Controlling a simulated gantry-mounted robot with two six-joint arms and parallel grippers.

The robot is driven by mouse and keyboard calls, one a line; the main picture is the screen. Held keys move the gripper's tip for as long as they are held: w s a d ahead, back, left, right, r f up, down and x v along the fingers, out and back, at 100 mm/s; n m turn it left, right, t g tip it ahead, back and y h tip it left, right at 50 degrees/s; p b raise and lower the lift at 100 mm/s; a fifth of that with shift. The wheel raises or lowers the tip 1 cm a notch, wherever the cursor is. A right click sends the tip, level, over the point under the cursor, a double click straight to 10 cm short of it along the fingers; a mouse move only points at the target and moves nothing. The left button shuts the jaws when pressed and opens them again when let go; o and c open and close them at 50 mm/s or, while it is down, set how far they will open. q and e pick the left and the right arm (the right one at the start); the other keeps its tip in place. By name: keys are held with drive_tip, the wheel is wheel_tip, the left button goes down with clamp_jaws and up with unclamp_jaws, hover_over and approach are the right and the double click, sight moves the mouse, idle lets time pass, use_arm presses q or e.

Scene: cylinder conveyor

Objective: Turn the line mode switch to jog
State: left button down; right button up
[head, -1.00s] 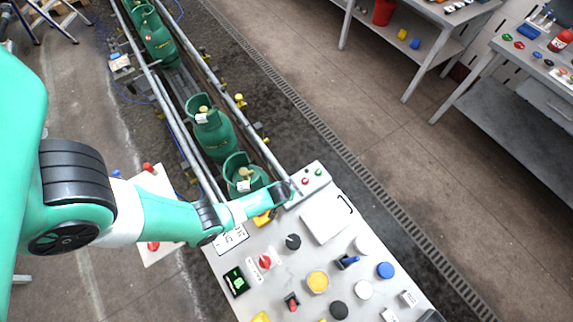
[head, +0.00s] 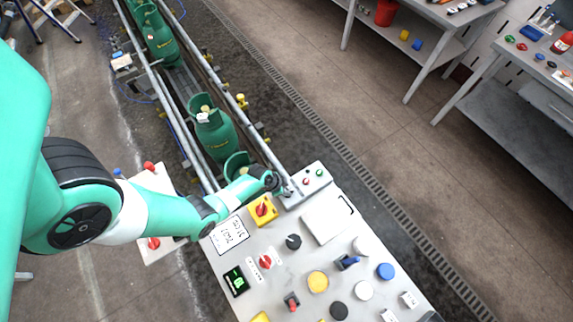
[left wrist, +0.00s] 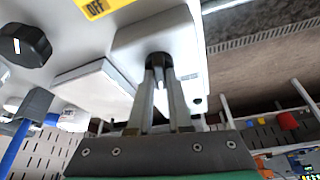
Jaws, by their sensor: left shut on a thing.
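My left gripper (head: 280,187) reaches over the small raised box (head: 318,178) at the conveyor end of the grey control panel. In the left wrist view the left gripper (left wrist: 160,72) is shut on a small dark knob (left wrist: 158,58) on the face of that pale box. The fingers hide most of the knob, and its pointer and any label cannot be read. I take this knob to be the line mode switch. In the head view the gripper covers it. My right gripper is not in view.
The panel (head: 275,290) carries a yellow-backed red switch (head: 263,209), a black knob (head: 293,241), a blue-handled switch (head: 347,262) and several buttons. Green gas cylinders (head: 215,133) stand on the conveyor. The floor to the panel's right is clear.

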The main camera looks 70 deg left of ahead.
use_arm(q)
drive_tip(key=m+h, duration=0.1)
drive_tip(key=m, duration=0.1)
drive_tip(key=shift+a+m, duration=0.1)
drive_tip(key=shift+m, duration=0.2)
drive_tip(key=shift+m+g+h+p, duration=0.3)
drive_tip(key=shift+m+h+p, duration=0.2)
drive_tip(key=shift+m, duration=1)
drive_tip(key=c, duration=0.8)
unclamp_jaws()
drive_tip(key=shift+c, duration=0.2)
